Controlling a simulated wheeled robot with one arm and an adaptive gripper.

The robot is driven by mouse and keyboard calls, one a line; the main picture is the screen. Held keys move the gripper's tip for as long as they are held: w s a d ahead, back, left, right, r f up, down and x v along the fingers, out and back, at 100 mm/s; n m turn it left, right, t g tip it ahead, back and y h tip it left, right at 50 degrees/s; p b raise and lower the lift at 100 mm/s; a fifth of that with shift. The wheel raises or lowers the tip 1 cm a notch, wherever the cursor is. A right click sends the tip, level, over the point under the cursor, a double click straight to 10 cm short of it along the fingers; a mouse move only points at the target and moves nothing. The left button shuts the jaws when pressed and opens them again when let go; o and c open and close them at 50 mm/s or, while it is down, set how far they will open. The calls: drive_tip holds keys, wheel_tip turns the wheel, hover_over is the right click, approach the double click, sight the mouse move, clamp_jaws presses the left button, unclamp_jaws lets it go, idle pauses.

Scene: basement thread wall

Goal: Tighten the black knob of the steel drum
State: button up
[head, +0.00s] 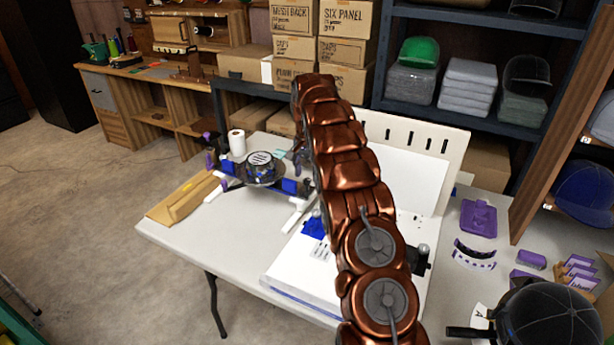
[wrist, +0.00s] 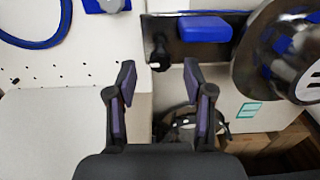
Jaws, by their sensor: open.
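The steel drum (head: 262,170) stands on the left half of the white table, with blue blocks on its metal bar. In the wrist view, the shiny drum (wrist: 290,50) is at the right edge, partly cut off. A black knob (wrist: 159,52) sticks out below the dark bar, left of the blue block (wrist: 205,28). My gripper (wrist: 160,82) is open and empty. Its two fingertips are on either side of the knob's line, and the knob appears just beyond them, apart from both. In the head view my copper arm hides most of the gripper and the knob.
A white pegboard machine (head: 390,160) stands behind my arm. Purple parts (head: 478,217) and a dark cap (head: 548,315) are at the right. The floor at left is clear.

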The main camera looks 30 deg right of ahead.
drive_tip(key=shift+f, duration=0.95)
drive_tip(key=shift+c, duration=0.3)
clamp_jaws()
